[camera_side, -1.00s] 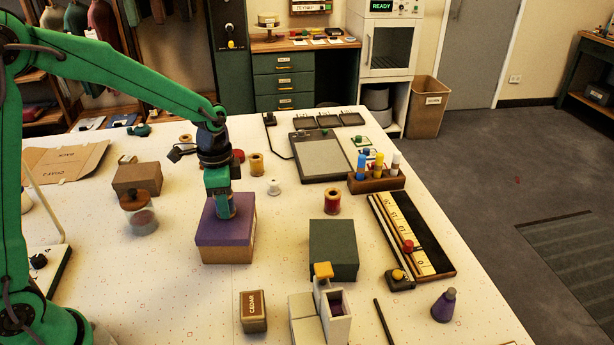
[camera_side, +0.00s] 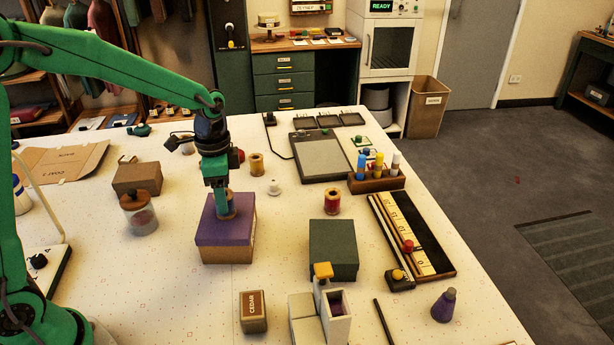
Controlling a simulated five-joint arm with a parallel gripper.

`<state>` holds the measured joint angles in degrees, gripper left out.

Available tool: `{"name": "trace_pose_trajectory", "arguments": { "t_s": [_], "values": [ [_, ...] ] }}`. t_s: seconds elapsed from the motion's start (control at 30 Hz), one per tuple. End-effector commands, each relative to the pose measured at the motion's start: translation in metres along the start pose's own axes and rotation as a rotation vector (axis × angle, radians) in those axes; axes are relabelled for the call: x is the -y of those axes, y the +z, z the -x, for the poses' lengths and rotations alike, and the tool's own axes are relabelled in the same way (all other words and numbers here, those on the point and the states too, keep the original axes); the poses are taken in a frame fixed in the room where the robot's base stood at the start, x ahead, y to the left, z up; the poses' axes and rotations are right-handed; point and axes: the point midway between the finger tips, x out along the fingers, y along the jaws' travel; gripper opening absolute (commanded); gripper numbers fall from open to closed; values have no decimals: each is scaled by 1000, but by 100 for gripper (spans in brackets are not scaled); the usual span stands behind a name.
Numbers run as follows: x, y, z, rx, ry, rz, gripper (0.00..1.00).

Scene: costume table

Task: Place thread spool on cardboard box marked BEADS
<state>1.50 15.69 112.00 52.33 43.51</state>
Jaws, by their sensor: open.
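A cardboard box with a purple lid (camera_side: 228,236) stands left of the middle of the table; I cannot read any BEADS mark on it. A small tan and bluish thing, probably a thread spool (camera_side: 230,203), stands upright on the lid. My gripper (camera_side: 222,208) is directly above the lid, pointing down, with its jaws open around or right beside this spool. The fingers partly hide it, and I cannot tell whether they touch it. Other thread spools, one red (camera_side: 332,201) and one tan (camera_side: 257,164), stand on the table.
A green box (camera_side: 334,250) stands to the right, with a CEDAR block (camera_side: 253,311) in front. A glass jar (camera_side: 142,214) and a plain brown box (camera_side: 137,178) stand to the left. A tube rack (camera_side: 376,182) is at the right. Bare table surrounds the purple-lidded box.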

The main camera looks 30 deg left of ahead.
Motion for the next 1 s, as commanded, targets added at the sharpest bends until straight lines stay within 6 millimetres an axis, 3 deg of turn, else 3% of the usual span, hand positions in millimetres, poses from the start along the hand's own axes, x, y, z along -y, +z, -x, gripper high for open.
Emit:
{"name": "trace_pose_trajectory", "arguments": {
  "t_s": [0.5,0.7,1.0],
  "values": [
    [0,0,80,-2,-2,0,59],
    [0,0,92,0,0,0,59],
    [0,0,94,0,0,0,59]
  ]
}}
